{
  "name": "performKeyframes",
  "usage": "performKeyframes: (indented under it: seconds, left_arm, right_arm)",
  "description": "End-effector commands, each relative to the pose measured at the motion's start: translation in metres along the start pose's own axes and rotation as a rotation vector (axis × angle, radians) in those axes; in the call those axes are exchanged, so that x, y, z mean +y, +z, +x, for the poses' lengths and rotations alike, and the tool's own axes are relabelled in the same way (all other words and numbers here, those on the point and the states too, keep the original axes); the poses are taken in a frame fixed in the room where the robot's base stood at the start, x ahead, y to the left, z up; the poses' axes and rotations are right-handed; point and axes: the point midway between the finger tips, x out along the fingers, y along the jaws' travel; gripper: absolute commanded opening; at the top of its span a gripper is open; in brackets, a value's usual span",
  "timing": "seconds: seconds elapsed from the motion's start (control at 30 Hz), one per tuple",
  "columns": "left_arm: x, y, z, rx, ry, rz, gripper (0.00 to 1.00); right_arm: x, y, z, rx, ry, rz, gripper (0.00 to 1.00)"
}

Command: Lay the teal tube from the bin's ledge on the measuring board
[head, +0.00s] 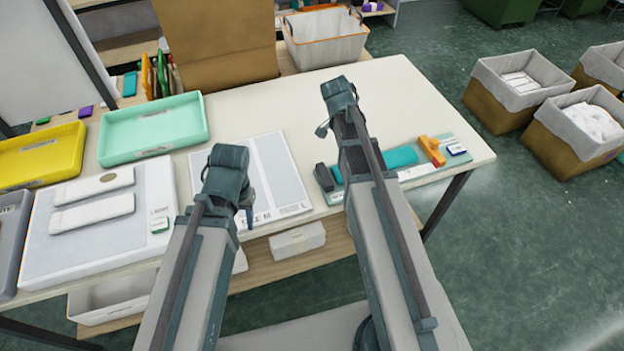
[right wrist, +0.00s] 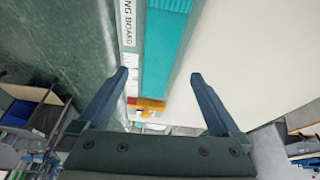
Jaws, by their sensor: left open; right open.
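The teal tube (head: 401,157) lies flat on the measuring board (head: 416,172) at the table's right front, between a dark end block (head: 325,178) and an orange slider (head: 432,150). My right arm hides part of it in the head view. In the right wrist view, the ribbed teal tube (right wrist: 172,42) lies along the board (right wrist: 128,45), beyond my fingertips. My right gripper (right wrist: 160,75) is open, with nothing between its fingers, and apart from the tube. My left gripper (head: 243,203) is open over the grey-white mat; its fingertips are largely hidden.
A grey-white mat (head: 280,170) lies mid-table. A mint tray (head: 155,128), a yellow tray (head: 42,155) and a light board (head: 90,245) with two white pieces stand left. A white bin with an orange rim (head: 325,38) is behind the table. The table's back right is clear.

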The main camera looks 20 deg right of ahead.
Motion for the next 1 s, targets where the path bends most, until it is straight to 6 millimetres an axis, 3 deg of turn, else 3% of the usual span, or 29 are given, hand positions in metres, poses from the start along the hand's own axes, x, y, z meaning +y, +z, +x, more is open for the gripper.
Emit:
performKeyframes:
  seconds: [0.17,0.3,0.4,0.5,0.7,1.0]
  left_arm:
    - [0.0,0.0,0.0,0.0,0.0,0.0,0.5]
    - [0.0,0.0,0.0,0.0,0.0,0.0,0.5]
    - [0.0,0.0,0.0,0.0,0.0,0.0,0.5]
    - [0.0,0.0,0.0,0.0,0.0,0.0,0.5]
    - [0.0,0.0,0.0,0.0,0.0,0.0,0.5]
    - [0.0,0.0,0.0,0.0,0.0,0.0,0.5]
  right_arm:
    - [0.025,0.086,-0.027,-0.074,-0.041,-0.474,1.0]
    - [0.058,0.16,-0.051,-0.138,-0.098,-0.96,1.0]
    - [0.082,0.2,-0.065,-0.172,-0.143,-1.262,1.0]
    - [0.102,0.228,-0.074,-0.196,-0.183,-1.498,1.0]
    - [0.121,0.253,-0.083,-0.215,-0.227,-1.731,1.0]
    - [0.121,0.255,-0.084,-0.217,-0.231,-1.75,1.0]
